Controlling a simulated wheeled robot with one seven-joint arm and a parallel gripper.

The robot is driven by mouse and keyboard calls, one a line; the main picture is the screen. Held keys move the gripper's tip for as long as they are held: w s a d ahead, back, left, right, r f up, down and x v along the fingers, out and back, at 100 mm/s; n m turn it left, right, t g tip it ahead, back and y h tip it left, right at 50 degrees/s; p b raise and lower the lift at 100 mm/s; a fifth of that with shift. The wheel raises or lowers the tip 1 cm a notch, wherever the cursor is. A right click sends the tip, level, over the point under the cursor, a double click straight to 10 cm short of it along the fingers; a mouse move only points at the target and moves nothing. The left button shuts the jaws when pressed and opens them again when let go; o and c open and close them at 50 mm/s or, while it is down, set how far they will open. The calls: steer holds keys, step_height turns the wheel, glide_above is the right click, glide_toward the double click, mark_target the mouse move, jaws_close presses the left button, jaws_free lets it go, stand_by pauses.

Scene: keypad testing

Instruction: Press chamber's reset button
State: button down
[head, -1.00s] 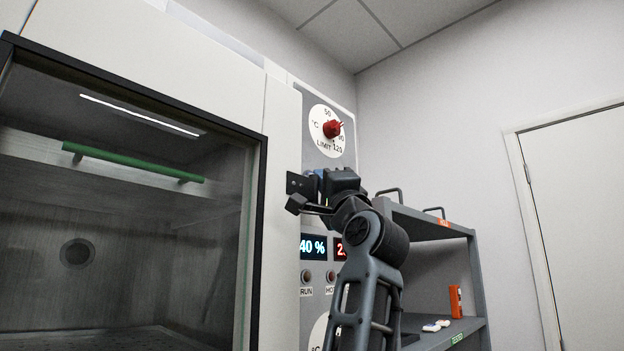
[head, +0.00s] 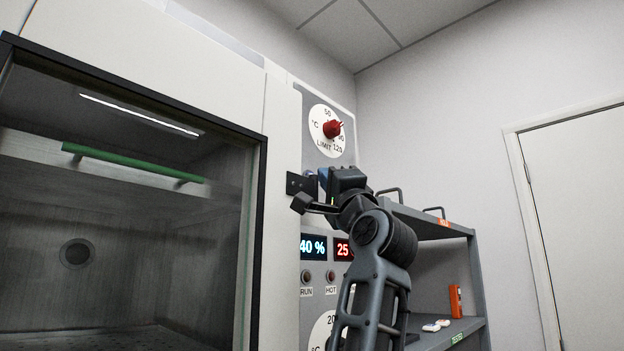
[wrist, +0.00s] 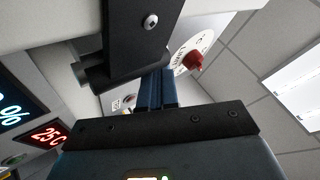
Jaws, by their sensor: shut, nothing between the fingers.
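The chamber (head: 282,110) fills the left of the head view, with its grey control panel (head: 312,220) on the right side. My gripper (head: 322,178) is at that panel, below the red limit knob (head: 332,128) and above the displays. Its narrow blue fingers are together and empty in the wrist view (wrist: 155,90). Their tips point at the panel area beside a black bolted plate (wrist: 137,45). I cannot tell whether they touch anything. I cannot make out the reset button; a small pale label (wrist: 118,104) shows left of the fingers.
The humidity display (head: 313,247) and red display (head: 344,249) sit below the gripper, above the RUN lamp (head: 305,277) and HOT lamp (head: 331,276). A grey shelf (head: 440,228) with small items stands close right of my arm. A door (head: 580,200) is farther right.

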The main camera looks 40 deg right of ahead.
steer(key=shift+s, duration=0.15)
steer(key=shift+s+d, duration=0.1)
steer(key=shift+s, duration=2.3)
